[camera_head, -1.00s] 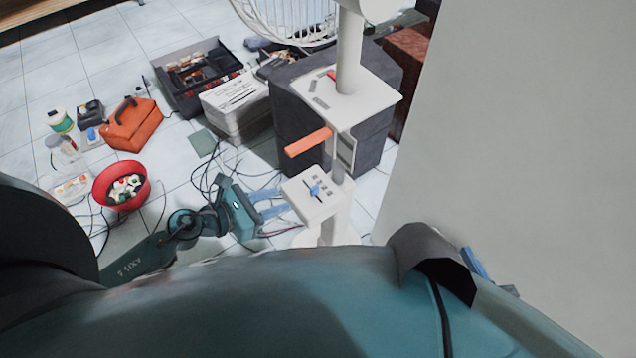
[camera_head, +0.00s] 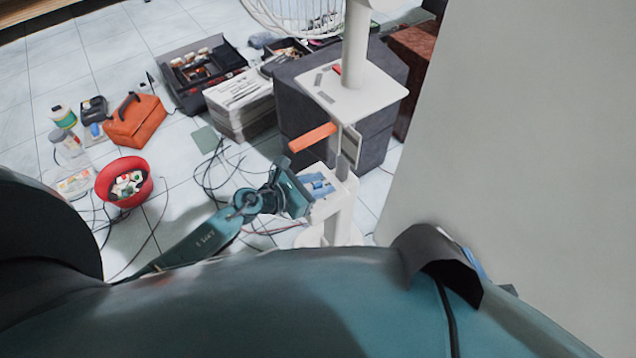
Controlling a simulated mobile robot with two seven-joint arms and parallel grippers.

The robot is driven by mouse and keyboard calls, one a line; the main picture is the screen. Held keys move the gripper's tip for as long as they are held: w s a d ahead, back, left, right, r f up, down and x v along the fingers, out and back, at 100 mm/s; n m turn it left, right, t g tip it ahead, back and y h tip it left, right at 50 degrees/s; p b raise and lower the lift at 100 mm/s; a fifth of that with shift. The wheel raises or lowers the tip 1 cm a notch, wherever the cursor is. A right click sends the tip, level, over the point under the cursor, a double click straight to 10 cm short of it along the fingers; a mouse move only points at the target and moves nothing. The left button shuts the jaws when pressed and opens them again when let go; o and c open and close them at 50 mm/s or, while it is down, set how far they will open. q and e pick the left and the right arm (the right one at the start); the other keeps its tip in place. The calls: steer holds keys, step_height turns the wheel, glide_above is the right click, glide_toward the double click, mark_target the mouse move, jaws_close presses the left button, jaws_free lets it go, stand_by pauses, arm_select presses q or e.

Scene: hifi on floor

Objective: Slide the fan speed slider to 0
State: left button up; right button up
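The white fan stands right of centre, its control box (camera_head: 325,208) low on the pole. My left gripper (camera_head: 318,185) reaches in from the left, with its blue fingers over the top face of the control box. The fingers and gripper body cover most of that face, so the blue slider seen there earlier cannot be made out. Whether the fingers are open or shut, or touch the slider, I cannot tell. Of my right gripper only a small blue part (camera_head: 474,264) shows at the right, mostly hidden behind my dark body.
An orange bar (camera_head: 312,137) juts from the fan pole just above my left gripper. A dark grey box (camera_head: 300,105) stands behind the fan. A red bowl (camera_head: 124,182), an orange toolbox (camera_head: 136,121) and loose cables lie left. A grey wall (camera_head: 510,140) is at the right.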

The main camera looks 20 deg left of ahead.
arm_select(q)
steer(key=shift+c, duration=0.4)
jaws_close()
